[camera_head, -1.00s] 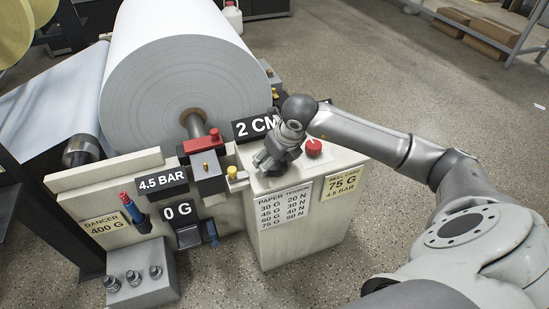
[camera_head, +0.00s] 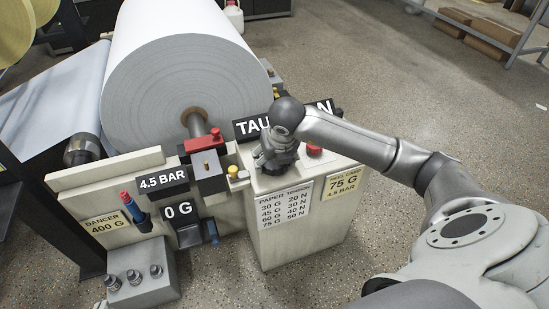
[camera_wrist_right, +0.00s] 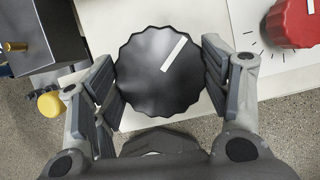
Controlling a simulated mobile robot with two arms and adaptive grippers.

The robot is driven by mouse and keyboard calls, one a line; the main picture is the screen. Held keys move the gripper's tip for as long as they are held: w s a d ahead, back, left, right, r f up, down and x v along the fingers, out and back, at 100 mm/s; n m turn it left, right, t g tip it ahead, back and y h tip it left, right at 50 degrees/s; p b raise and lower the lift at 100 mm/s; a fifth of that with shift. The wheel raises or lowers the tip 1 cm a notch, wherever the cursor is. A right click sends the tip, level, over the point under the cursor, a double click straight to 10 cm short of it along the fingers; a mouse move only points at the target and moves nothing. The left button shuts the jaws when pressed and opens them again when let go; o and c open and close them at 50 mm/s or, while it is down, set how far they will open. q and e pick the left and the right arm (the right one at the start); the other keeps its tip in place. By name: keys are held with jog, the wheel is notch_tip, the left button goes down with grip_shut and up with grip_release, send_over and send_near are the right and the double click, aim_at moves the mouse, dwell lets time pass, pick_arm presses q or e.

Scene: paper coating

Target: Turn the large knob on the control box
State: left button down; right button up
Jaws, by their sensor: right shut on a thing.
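The control box (camera_head: 290,235) is a cream cabinet with a paper tension table on its front. The large knob (camera_wrist_right: 155,85) is black, round and scalloped, with a white pointer mark aimed to the upper right in the right wrist view. My right gripper (camera_wrist_right: 160,88) is shut on the knob, one finger on each side of its rim. In the head view my right gripper (camera_head: 272,160) is over the box top from above and hides the knob. My left gripper is not in view.
A smaller red knob (camera_wrist_right: 292,22) with tick marks sits to the right; it also shows in the head view (camera_head: 314,151). A yellow button (camera_wrist_right: 51,104) is left of the gripper. A black display (camera_head: 323,107) behind is partly hidden by my arm. A paper roll (camera_head: 185,85) stands behind left.

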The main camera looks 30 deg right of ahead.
jog(key=o, duration=1)
jog(key=v, duration=1.2)
